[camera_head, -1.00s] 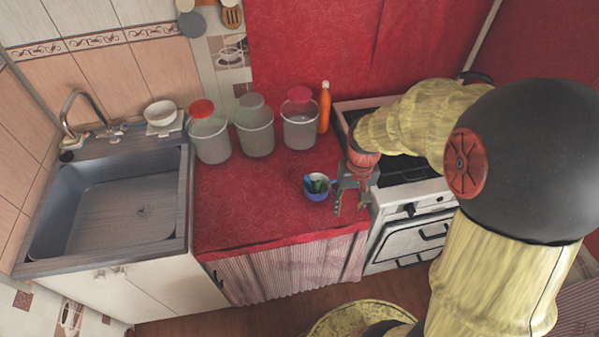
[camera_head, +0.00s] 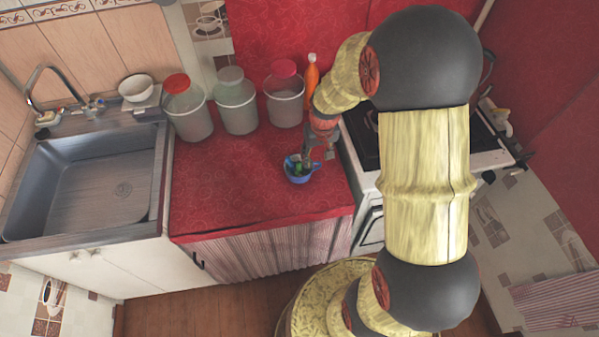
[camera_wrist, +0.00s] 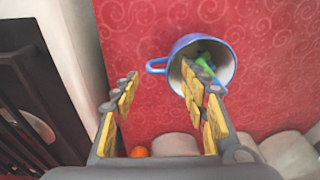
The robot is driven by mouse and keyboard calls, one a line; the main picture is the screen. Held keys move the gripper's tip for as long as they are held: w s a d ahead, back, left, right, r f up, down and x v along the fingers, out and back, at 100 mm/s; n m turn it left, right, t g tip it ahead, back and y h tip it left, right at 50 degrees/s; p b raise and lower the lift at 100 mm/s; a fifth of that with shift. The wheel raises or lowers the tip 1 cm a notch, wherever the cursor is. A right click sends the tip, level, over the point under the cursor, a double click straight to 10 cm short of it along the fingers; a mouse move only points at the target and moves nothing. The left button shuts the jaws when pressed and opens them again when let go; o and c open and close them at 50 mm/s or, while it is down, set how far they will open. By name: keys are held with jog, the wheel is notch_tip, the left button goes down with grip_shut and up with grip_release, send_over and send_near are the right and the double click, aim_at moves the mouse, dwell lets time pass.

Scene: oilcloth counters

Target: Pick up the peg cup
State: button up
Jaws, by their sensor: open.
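The peg cup (camera_head: 297,178) is a blue cup with a pale inside, standing on the red counter near the stove. In the wrist view the cup (camera_wrist: 233,72) shows green and blue pegs inside, and its handle points left. My gripper (camera_head: 307,164) is right at the cup, pointing down. In the wrist view my gripper (camera_wrist: 158,80) is open: one finger overlaps the cup's opening, the other is to the left of the handle, and the handle lies between them. I cannot tell how deep the right finger reaches. Nothing is held.
Several containers with lids, such as the red-lidded one (camera_head: 187,112), stand behind the cup, with an orange bottle (camera_head: 311,75). The stove (camera_head: 365,140) is close on the right. A sink (camera_head: 85,185) is on the left. The counter (camera_head: 230,195) left of the cup is clear.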

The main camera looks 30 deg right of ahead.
notch_tip(320, 180, down, 3)
jog(key=shift+w+r+b, duration=0.1)
jog(key=shift+w+b, duration=0.05)
jog(key=shift+b, duration=0.15)
jog(key=c, duration=1.1)
grip_shut()
